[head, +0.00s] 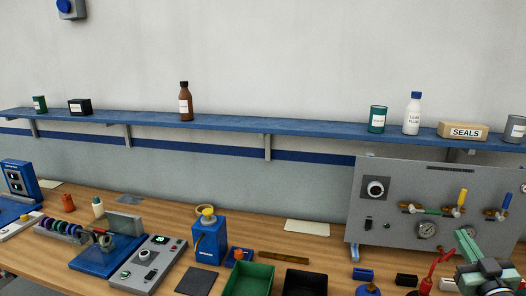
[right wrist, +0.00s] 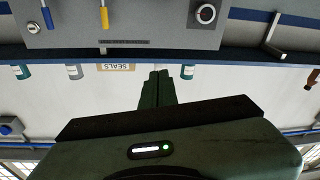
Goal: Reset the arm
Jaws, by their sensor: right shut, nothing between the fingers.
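My right arm shows at the lower right of the head view. Its green gripper (head: 467,240) is in front of the grey gauge panel (head: 397,190). In the right wrist view, which looks upside down, the gripper's fingers (right wrist: 157,76) are together with nothing between them. They point toward the wall shelf, and its bottles and the SEALS box (right wrist: 116,67) show beyond. My left gripper is in neither view.
A blue wall shelf (head: 215,125) holds bottles, tins and boxes. On the wooden bench stand a blue test rig (head: 108,250), a grey control box (head: 150,262), a blue unit (head: 209,240), a green bin (head: 248,279) and a black bin (head: 305,283).

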